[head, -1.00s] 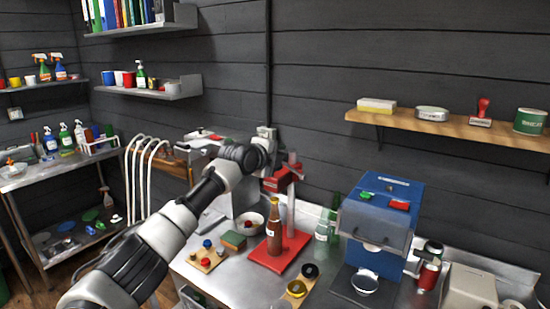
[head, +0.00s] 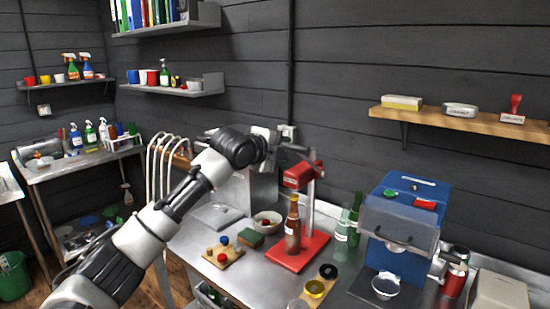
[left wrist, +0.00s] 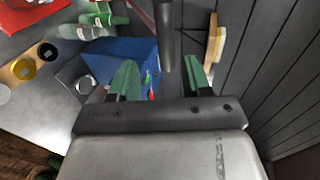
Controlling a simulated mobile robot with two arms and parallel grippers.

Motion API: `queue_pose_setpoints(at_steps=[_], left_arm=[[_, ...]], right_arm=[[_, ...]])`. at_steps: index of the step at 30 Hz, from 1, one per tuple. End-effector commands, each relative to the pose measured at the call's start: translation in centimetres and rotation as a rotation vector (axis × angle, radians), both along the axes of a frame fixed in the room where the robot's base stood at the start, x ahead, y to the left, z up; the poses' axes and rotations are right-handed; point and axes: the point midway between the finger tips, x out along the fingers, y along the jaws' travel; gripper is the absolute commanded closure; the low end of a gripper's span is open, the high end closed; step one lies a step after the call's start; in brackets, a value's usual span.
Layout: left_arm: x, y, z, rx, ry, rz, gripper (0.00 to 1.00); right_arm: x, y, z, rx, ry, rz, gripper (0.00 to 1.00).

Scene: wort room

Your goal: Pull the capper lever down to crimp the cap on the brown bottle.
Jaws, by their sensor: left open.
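The capper has a red base (head: 315,243), a grey column (head: 310,212) and a red head (head: 298,176). The brown bottle (head: 292,235) stands upright on the base under the head; its cap is too small to make out. My left gripper (head: 292,148) is above and just behind the capper head, partly hidden by its own wrist. In the left wrist view its green fingers (left wrist: 160,78) are apart. A grey rod (left wrist: 165,40), apparently the lever, lies between them; I cannot tell whether they touch it. My right gripper is not in view.
Green bottles (head: 348,225) and a blue machine (head: 405,215) stand right of the capper. A bowl (head: 266,221), a sponge (head: 250,240) and a board with coloured caps (head: 222,255) lie to its left. A wooden shelf (head: 470,123) is on the wall.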

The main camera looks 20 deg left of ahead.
Motion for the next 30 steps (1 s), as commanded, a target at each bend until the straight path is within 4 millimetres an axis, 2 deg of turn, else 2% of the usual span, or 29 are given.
queue_pose_setpoints(at_steps=[1, 7, 22, 23, 26, 29, 30], left_arm=[[-0.6, 0.3, 0.0, 0.0, -0.003, 0.001, 0.52], [-1.8, 0.7, 0.6, 0.0, 0.0, 0.0, 0.52], [-2.0, 0.5, 0.3, -0.003, 0.006, -0.002, 0.52], [-2.1, 0.3, -0.2, -0.006, 0.015, -0.003, 0.52], [-2.7, -1.0, -3.3, -0.032, 0.068, -0.008, 0.52], [-4.3, -3.0, -8.6, -0.086, 0.166, -0.003, 0.52], [-5.3, -3.9, -11.0, -0.114, 0.211, 0.004, 0.52]], right_arm=[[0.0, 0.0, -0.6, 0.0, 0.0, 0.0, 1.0], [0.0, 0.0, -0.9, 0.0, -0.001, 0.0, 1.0], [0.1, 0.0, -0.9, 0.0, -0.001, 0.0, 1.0], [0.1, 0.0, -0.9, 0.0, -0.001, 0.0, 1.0], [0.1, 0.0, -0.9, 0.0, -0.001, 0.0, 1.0], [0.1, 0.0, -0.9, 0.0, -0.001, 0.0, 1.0], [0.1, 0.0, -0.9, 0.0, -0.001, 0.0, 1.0]])
